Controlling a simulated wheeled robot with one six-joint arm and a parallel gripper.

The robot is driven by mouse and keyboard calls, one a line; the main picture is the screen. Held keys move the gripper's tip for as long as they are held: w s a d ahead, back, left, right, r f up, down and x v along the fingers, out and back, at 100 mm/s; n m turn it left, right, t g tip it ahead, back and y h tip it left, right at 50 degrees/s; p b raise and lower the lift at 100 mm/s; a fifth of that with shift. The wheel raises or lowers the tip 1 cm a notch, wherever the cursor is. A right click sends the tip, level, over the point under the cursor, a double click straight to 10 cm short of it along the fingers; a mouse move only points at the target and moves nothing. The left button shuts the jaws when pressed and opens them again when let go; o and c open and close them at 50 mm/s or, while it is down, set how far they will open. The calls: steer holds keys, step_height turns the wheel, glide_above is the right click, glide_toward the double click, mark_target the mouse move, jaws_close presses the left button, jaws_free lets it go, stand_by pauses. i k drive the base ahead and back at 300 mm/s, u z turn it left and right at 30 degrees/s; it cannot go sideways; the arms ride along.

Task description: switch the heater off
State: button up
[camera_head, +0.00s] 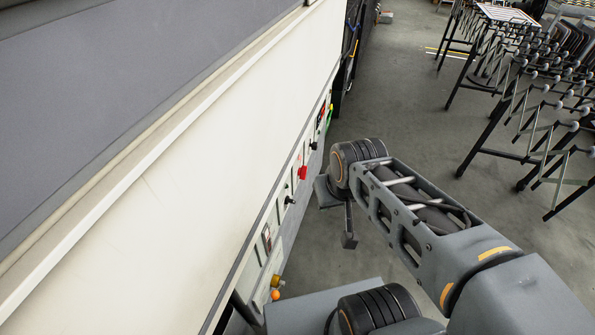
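A narrow strip of controls (285,205) runs along the lower side of the large cream machine at the left. It carries a red control (302,172), a black knob (290,200), another black knob (313,146) and a small rocker-like switch (267,238). No label is readable, so I cannot tell which is the heater's switch or how it is set. My gripper (337,214) is just right of the strip, near the red control and the nearer black knob, apparently apart from them. Its fingers are seen from behind, partly hidden by my wrist, so their opening is unclear.
The cream machine wall (235,125) fills the left side. An orange ball-like knob (275,295) is at the strip's near end. Black racks (520,110) with grey-tipped arms stand at the right. The grey floor (400,110) between is clear.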

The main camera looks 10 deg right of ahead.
mark_target(302, 171)
steer(key=u, duration=0.4)
steer(key=k, duration=0.95)
steer(key=z, duration=0.5)
steer(key=i, duration=1.35)
steer(key=u, duration=0.65)
